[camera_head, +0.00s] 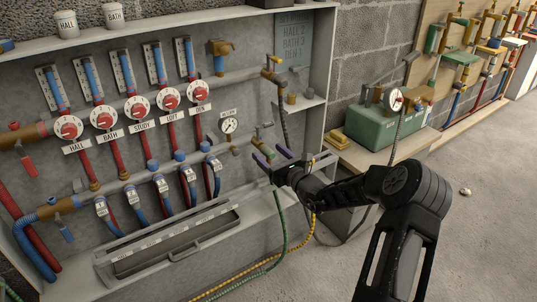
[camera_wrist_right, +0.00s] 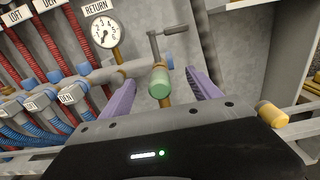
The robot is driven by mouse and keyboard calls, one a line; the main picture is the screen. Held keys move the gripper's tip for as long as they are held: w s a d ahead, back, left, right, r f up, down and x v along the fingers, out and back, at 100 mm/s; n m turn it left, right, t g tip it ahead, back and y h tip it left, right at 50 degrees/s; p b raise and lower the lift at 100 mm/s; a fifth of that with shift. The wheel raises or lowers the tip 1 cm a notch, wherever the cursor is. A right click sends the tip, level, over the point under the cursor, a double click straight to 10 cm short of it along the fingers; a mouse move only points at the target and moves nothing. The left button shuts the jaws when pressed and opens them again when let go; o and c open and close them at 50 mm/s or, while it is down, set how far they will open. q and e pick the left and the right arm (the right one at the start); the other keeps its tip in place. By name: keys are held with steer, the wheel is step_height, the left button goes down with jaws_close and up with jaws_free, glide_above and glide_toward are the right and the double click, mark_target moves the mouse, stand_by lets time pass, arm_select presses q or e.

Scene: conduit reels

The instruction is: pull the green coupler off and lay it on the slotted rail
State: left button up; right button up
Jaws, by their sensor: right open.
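The green coupler (camera_wrist_right: 159,84) sits on the end of a brass stub at the right end of the return pipe, below a lever valve (camera_wrist_right: 155,42). The coupler also shows small in the head view (camera_head: 266,151). My right gripper (camera_head: 272,156) is open, its purple fingers pointing at the manifold. In the wrist view its fingers (camera_wrist_right: 160,88) stand to the left and right of the coupler, apart from it. A pale rail (camera_wrist_right: 303,131) shows at the right of the wrist view; its slots are not clear. My left gripper is not in view.
A yellow fitting (camera_wrist_right: 272,113) is by the pale rail, right of my fingers. A pressure gauge (camera_wrist_right: 105,32) hangs left of the coupler. A green hose (camera_head: 284,225) and a yellow hose (camera_head: 258,274) trail below. A green machine (camera_head: 380,127) stands on the right bench.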

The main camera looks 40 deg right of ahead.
mark_target(273, 157)
stand_by(0.7)
steer(key=shift+c, duration=0.4)
jaws_close()
stand_by(0.4)
steer(key=shift+s+p, duration=0.1)
steer(key=shift+p, duration=0.2)
steer(key=shift+s+a+p, duration=0.1)
steer(key=shift+s+p, duration=1.1)
steer(key=shift+s, duration=1.6)
steer(key=shift+s, duration=0.1)
